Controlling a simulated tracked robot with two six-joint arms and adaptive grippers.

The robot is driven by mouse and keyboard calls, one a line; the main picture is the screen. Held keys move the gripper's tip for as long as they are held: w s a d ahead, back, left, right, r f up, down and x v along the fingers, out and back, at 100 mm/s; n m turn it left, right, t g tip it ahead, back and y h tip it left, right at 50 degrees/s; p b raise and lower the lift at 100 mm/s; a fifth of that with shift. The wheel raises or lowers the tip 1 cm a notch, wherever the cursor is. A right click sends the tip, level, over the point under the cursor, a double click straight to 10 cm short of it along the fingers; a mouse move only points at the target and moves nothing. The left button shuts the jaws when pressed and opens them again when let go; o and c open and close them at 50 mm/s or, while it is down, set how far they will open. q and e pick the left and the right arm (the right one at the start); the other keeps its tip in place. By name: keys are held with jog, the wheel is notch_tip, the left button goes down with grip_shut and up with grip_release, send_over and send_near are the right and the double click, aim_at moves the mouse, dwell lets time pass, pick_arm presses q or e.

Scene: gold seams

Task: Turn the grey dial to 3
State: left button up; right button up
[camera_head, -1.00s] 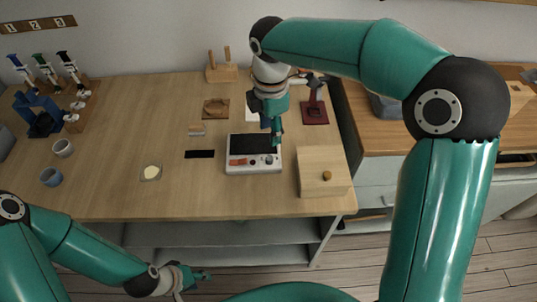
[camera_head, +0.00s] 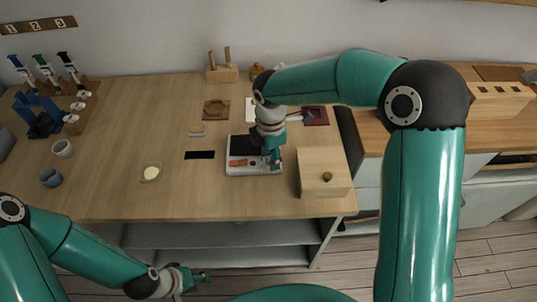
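The white device (camera_head: 236,171) with a dark screen (camera_head: 239,145) and an orange-red button area (camera_head: 238,162) stands on the table, right of its middle. Its grey dial is on the right part of the front panel and is hidden now behind my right gripper. My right gripper (camera_head: 274,164) points down at that right part, very close to or touching the panel. Its fingers are too small and overlapped to tell whether they are open or shut. My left gripper (camera_head: 199,277) hangs low in front of the table, away from the device; its finger opening is unclear.
A wooden box (camera_head: 322,173) with a round knob stands just right of the device. A black strip (camera_head: 199,155) and a small dish (camera_head: 150,173) lie to its left. Cups (camera_head: 51,177), a blue stand (camera_head: 38,115) and a coffee rack are at the far left. The table's front middle is clear.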

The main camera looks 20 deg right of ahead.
grip_shut()
jog(key=shift+a, duration=0.3)
jog(key=shift+d, duration=0.25)
